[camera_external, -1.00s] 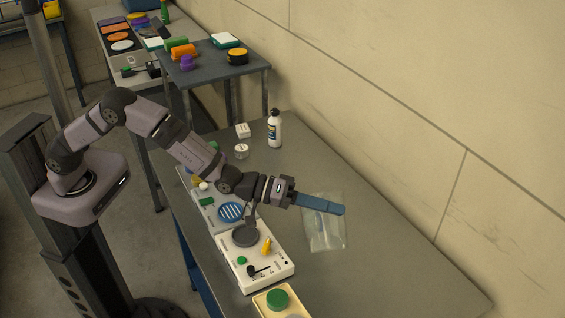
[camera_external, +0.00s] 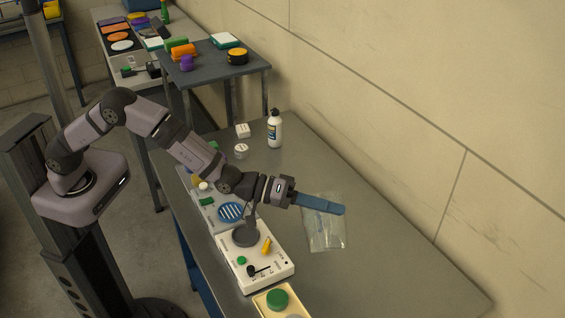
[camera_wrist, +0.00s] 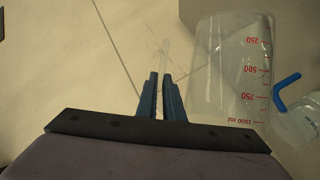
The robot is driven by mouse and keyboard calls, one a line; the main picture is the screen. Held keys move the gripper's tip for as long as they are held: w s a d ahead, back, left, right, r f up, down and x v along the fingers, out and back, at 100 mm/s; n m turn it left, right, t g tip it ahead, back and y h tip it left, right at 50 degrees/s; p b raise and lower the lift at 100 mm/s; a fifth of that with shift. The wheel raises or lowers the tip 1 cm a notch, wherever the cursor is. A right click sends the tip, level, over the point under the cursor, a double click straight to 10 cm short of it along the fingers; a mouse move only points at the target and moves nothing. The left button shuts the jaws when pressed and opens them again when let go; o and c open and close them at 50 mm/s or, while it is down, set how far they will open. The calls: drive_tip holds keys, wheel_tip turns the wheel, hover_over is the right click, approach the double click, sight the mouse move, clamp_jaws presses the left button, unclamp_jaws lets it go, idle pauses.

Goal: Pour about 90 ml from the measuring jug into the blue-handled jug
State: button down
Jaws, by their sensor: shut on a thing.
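The measuring jug (camera_wrist: 225,72) is clear with red marks and fills the right of the wrist view, close beside my fingers. My gripper (camera_wrist: 160,80) has blue fingers shut on a thin clear strip, seemingly this jug's handle. In the outside view, my gripper (camera_external: 340,209) is over the table, with a faint clear jug shape (camera_external: 322,238) below it. The blue-handled jug (camera_wrist: 306,122) is cut off at the right of the wrist view, its blue handle towards the measuring jug. I cannot make out any liquid level or the exact tilt.
A white device (camera_external: 278,269) with a dark round plate stands left of the jug on the grey table (camera_external: 390,270). A white bottle (camera_external: 274,130) stands farther back. The table's right side is clear.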

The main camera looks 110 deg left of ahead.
sight(331, 225)
idle(0.5)
drive_tip(key=shift+w+d+f+m+g, duration=0.2)
drive_tip(key=shift+d+f+m, duration=0.2)
drive_tip(key=shift+f, duration=0.1)
drive_tip(key=shift+w+d+f+m+g, duration=0.15)
drive_tip(key=shift+d+f+m+g, duration=0.05)
drive_tip(key=shift+d+f+m, duration=0.25)
drive_tip(key=shift+w+d+f+m+y+p, duration=0.3)
drive_tip(key=shift+d+f+m+y+p, duration=0.15)
drive_tip(key=shift+p, duration=0.75)
drive_tip(key=d+f+p, duration=0.1)
drive_tip(key=w+d+f+m+g+p, duration=0.1)
drive_tip(key=p, duration=0.1)
drive_tip(key=shift+f+y, duration=0.25)
drive_tip(key=w+d+f+m+g+y+b, duration=0.1)
drive_tip(key=w+d+f+m+y, duration=0.1)
drive_tip(key=f, duration=0.4)
drive_tip(key=shift+w+d+f+m, duration=0.15)
drive_tip(key=shift+d+f+m, duration=0.05)
drive_tip(key=shift+d+m, duration=0.8)
drive_tip(key=shift+a, duration=0.15)
